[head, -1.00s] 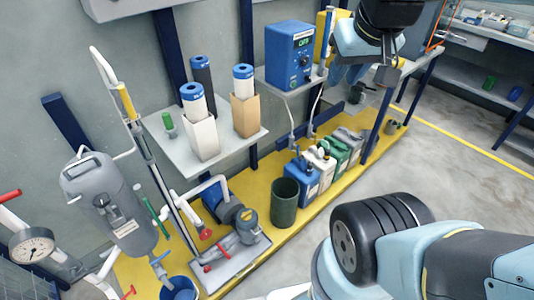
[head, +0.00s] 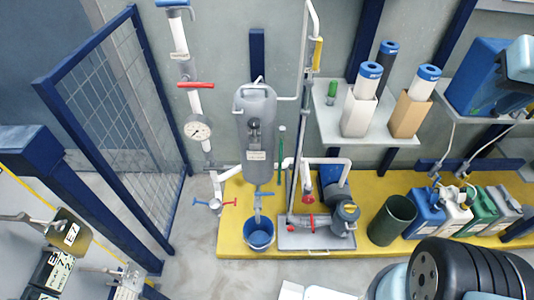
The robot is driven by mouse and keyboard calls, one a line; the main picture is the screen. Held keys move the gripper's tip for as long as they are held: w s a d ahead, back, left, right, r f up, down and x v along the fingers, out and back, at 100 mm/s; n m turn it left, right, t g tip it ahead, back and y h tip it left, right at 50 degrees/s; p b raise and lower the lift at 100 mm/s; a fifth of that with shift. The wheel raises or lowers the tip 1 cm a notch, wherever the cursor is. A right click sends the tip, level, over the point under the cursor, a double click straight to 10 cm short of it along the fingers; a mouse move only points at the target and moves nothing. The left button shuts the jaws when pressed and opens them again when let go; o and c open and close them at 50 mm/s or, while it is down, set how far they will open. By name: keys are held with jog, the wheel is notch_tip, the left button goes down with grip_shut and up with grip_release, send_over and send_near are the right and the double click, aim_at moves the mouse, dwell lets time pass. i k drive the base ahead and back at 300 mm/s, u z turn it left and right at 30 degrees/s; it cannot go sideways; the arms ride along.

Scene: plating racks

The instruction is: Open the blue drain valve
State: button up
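The blue drain valve (head: 263,194) has a small blue handle lying roughly crosswise on the outlet under the grey filter vessel (head: 256,125). A blue bucket (head: 259,240) stands below it on the yellow platform. The vessel hangs upright near the wall and carries a white label.
A pump on a grey tray (head: 318,240) with red handles stands right of the bucket. A pressure gauge (head: 198,128) and a red-handled pipe valve (head: 196,85) are left of the vessel. A blue mesh fence (head: 115,110) stands further left. Grey floor (head: 205,262) is clear in front.

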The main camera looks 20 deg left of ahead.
aim_at(257, 195)
jog(key=u, duration=1.55)
jog(key=k, duration=0.6)
jog(key=u, duration=0.15)
jog(key=i, duration=0.5)
